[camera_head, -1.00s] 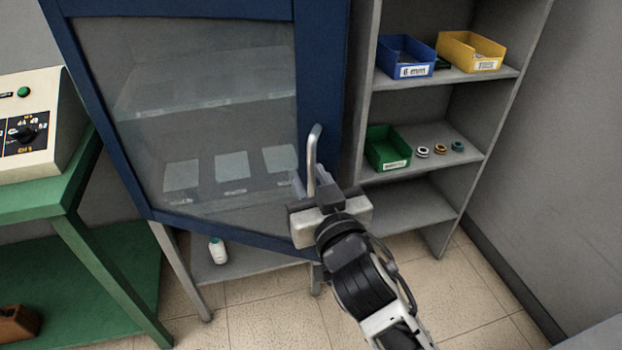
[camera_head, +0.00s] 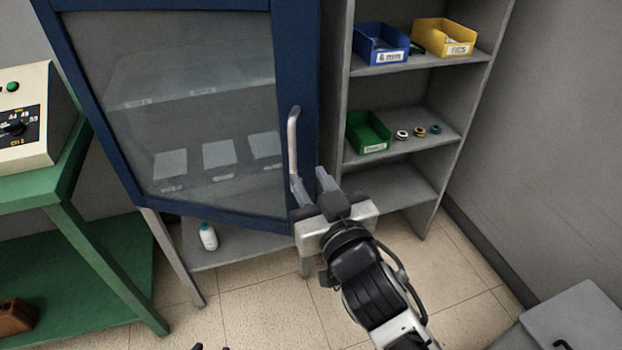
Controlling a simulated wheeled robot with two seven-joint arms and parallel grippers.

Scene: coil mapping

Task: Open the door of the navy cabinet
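The navy cabinet's door (camera_head: 297,60) has a blue frame around a glass pane. Its lower edge slants against the shelf lines, so it looks ajar with its right side swung out. A pale upright bar handle (camera_head: 292,145) is on its right stile. My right gripper (camera_head: 312,183) is at the handle's lower end, with its two fingers apart. The handle stands beside the left finger; whether they touch I cannot tell. Two small dark tips at the bottom edge (camera_head: 210,347) may be my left gripper, mostly out of view.
A grey shelf unit (camera_head: 432,170) with blue, yellow and green bins stands right of the cabinet. A green bench (camera_head: 75,230) with a control box (camera_head: 35,120) is on the left. A grey box (camera_head: 580,325) is at lower right.

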